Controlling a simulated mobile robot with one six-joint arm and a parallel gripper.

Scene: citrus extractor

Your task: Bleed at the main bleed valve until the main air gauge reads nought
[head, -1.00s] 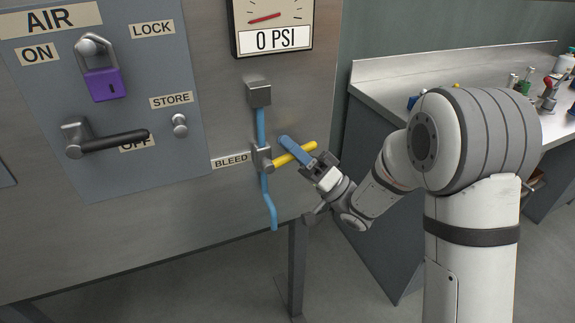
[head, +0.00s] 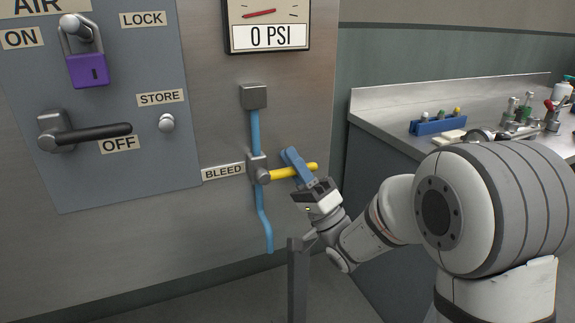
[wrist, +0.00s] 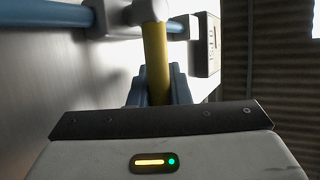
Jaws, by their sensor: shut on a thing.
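The main bleed valve (head: 260,171) sits on a blue pipe right of the BLEED label (head: 223,172). Its yellow handle (head: 280,174) points right, roughly level, across the pipe. My gripper (head: 298,166) has its blue fingers at the handle's outer part and is shut on it. In the wrist view the yellow handle (wrist: 157,62) runs down between the blue fingers (wrist: 150,90). The main air gauge (head: 268,25) above shows 0 PSI, its red needle at the left; its top is cut off.
Left, the AIR panel holds a black lever (head: 95,132) beside the OFF label and a purple padlock (head: 87,70) near ON. A grey leg (head: 298,280) stands below my gripper. A bench (head: 385,120) with a blue rack (head: 438,124) is at right.

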